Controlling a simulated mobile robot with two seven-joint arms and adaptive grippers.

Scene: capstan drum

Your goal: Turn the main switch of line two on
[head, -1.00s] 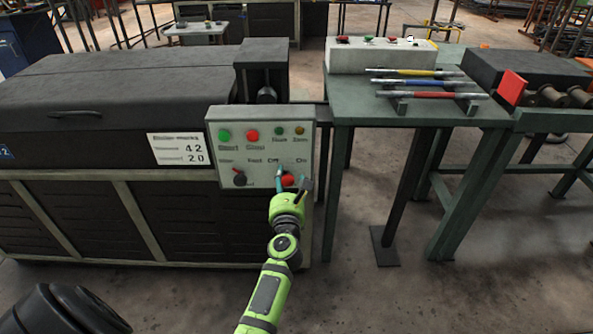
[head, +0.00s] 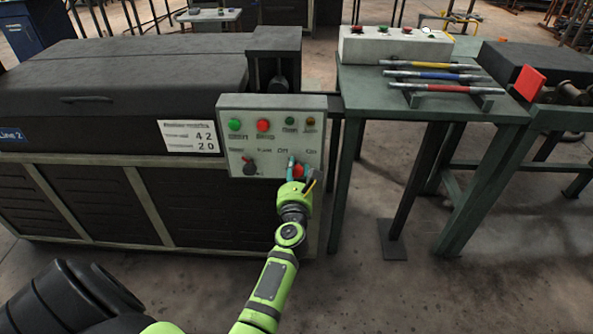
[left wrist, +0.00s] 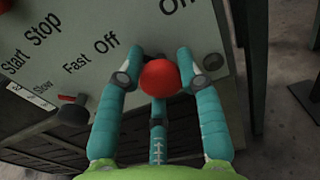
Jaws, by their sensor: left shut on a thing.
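The control panel (head: 282,108) is a light grey box on the front of the dark machine, whose blue sign reads "Line 2" (head: 12,136). The red main switch knob (head: 298,171) sits at the panel's lower right. In the left wrist view the knob (left wrist: 167,78) lies between the teal fingers of my left gripper (left wrist: 164,76), below the words "Off" and "On". My left gripper (head: 297,169) is shut on the knob. The fingers hide the knob's sides and any pointer. My right gripper is in neither view.
The panel also has a green button (head: 234,125), a red button (head: 263,125), small lamps and a black slow-fast knob (head: 249,168). A green table (head: 375,100) with a white button box (head: 385,46) and several coloured rods stands to the right.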

